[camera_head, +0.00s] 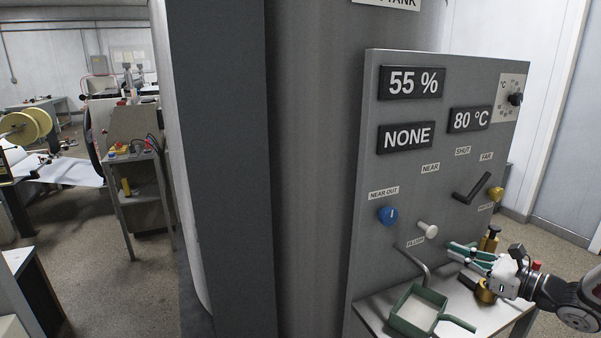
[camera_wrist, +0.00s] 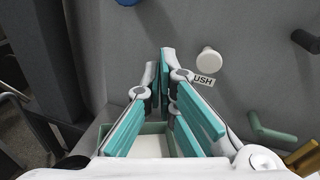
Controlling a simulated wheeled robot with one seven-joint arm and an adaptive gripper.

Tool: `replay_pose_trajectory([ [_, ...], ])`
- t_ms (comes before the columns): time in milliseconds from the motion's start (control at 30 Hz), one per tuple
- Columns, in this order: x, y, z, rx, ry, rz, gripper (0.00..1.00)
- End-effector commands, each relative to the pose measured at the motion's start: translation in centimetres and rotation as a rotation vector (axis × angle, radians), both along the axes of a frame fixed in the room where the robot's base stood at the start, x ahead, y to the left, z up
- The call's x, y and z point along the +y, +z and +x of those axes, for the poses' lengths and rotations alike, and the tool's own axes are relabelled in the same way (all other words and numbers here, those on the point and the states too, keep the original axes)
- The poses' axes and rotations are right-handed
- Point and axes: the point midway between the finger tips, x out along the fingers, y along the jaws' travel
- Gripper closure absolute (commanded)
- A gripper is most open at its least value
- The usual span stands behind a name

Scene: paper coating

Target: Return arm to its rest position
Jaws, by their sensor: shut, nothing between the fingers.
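My gripper (camera_head: 456,251) is at the lower right of the head view, with teal finger pads. It is shut and empty, in front of the grey control panel (camera_head: 365,170) and above the small shelf. In the wrist view its fingers (camera_wrist: 166,62) point toward the panel, left of the white FLUSH knob (camera_wrist: 208,62) and apart from it as far as I can tell. My arm reaches in from the right edge of the head view. No rest position is marked in view.
A blue knob (camera_head: 387,215), black lever (camera_head: 471,189) and yellow knob (camera_head: 496,194) stick out from the panel. Brass items stand beside my gripper. Open floor lies at far right.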

Motion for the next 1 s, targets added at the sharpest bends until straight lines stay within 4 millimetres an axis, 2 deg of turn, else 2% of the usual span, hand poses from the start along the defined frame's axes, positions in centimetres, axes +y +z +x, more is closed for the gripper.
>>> replay_pose_trajectory([
  [33,2.9,1.6,-0.2,-0.001,0.086,-0.075,1.0],
  [200,11.3,4.8,-2.9,-0.001,0.371,-0.338,1.0],
  [400,18.6,7.4,-8.0,-0.03,0.676,-0.655,1.0],
  [500,21.2,8.3,-11.0,-0.054,0.814,-0.816,1.0],
  [600,23.0,9.2,-14.0,-0.089,0.944,-0.98,1.0],
  [733,24.4,10.3,-17.9,-0.143,1.094,-1.195,1.0],
  [1000,24.6,12.4,-24.9,-0.298,1.337,-1.652,1.0],
])
